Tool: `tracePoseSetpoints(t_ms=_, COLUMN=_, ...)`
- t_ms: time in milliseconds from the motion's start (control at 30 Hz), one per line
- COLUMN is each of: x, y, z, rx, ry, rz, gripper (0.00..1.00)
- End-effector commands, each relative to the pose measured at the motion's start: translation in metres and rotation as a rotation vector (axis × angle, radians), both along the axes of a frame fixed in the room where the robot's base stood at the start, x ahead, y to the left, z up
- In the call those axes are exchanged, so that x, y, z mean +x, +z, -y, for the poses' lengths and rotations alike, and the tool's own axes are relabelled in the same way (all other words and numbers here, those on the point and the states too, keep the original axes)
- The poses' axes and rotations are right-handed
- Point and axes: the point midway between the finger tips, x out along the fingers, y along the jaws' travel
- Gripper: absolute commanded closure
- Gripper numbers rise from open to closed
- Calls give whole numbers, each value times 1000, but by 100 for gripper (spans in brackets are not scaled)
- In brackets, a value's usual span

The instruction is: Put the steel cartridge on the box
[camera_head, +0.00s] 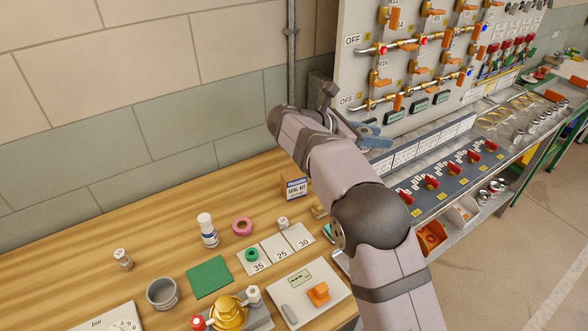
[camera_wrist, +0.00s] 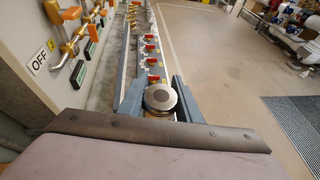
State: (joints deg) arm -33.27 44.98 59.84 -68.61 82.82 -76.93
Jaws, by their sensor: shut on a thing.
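The steel cartridge (camera_wrist: 160,97) shows in the wrist view as a round, shiny metal end between the two blue-grey fingers of my gripper (camera_wrist: 160,104). My gripper is shut on it. In the head view my gripper (camera_head: 372,136) is at the upper middle, in front of the valve panel, and the cartridge cannot be made out there.
The wooden bench (camera_head: 75,245) holds a white bottle (camera_head: 208,230), pink tape (camera_head: 242,226), a grey cup (camera_head: 162,293), a green mat (camera_head: 209,278) and numbered cards (camera_head: 280,248). The valve panel (camera_head: 415,60) rises behind, with a long shelf at right. My arm covers part of the bench's right end.

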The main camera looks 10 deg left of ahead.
Motion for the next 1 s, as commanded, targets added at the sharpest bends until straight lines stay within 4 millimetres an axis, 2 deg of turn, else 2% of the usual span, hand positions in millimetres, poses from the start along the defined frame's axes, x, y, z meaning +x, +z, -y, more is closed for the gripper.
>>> tracePoseSetpoints(t_ms=167, x=38, y=0, z=-20, rx=-1, ry=208, rz=0, gripper=100)
tracePoseSetpoints(t_ms=300, x=61, y=-11, z=-58, rx=-2, ry=413, rz=-1, gripper=100)
tracePoseSetpoints(t_ms=433, x=77, y=-27, z=-100, rx=-2, ry=620, rz=-4, gripper=100)
tracePoseSetpoints(t_ms=600, x=84, y=-46, z=-155, rx=-2, ry=866, rz=-3, gripper=100)
tracePoseSetpoints(t_ms=733, x=82, y=-54, z=-190, rx=-1, ry=1012, rz=-1, gripper=100)
tracePoseSetpoints(t_ms=833, x=79, y=-59, z=-206, rx=-2, ry=1075, rz=0, gripper=100)
tracePoseSetpoints(t_ms=1000, x=76, y=-62, z=-216, rx=-1, ry=1116, rz=1, gripper=100)
